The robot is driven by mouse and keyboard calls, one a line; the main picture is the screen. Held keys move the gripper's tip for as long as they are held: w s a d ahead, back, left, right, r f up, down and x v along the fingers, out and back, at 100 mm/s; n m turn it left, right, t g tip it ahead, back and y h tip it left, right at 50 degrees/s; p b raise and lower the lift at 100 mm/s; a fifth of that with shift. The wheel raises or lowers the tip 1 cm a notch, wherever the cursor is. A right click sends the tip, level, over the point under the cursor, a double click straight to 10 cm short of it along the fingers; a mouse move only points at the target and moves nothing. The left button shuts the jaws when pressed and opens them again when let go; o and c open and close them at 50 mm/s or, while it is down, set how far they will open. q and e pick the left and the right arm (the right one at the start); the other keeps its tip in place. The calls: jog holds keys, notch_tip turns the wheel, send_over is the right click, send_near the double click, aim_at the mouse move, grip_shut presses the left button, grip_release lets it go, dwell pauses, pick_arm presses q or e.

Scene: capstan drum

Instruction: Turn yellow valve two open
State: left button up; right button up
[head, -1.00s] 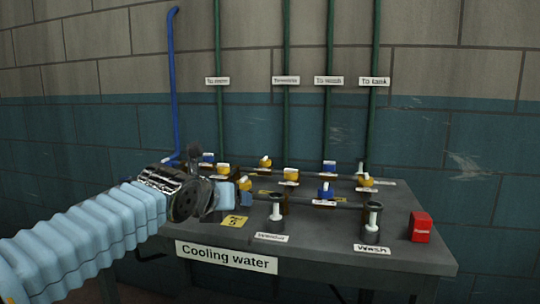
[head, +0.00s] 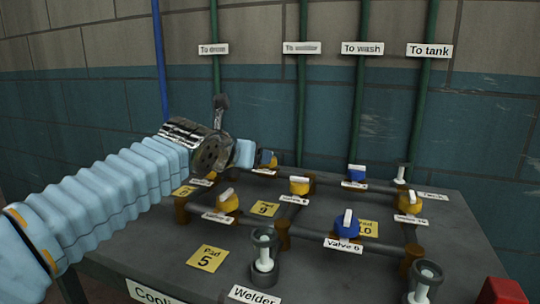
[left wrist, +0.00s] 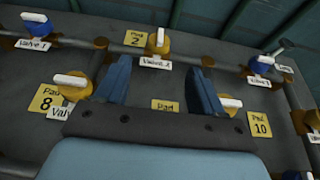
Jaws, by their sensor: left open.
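Yellow valve two (left wrist: 158,45) shows in the left wrist view with its label below it. Its white handle points up the picture, roughly along my fingers. My left gripper (left wrist: 160,70) is open, with one blue finger on either side of the line to the valve. The valve sits just past the fingertips, and nothing is between the fingers. In the head view my left gripper (head: 257,155) is over the back left of the table, and its fingers mostly hide the valve there. I cannot tell whether the fingers touch it. My right gripper is not in view.
Blue valve one (left wrist: 37,25) and blue valve three (left wrist: 260,64) flank valve two. Nearer yellow valves (head: 227,201) and (head: 300,186) stand on the pipes, with blue valve (head: 346,225) in front. Green pipes (head: 303,110) rise along the wall behind. A red box (head: 503,291) is at front right.

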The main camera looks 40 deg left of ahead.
pick_arm(q)
jog(key=x, duration=1.1)
jog(key=shift+w+a+f+p, duration=0.1)
jog(key=shift+w+f+p, duration=0.15)
jog(key=shift+w+p, duration=0.05)
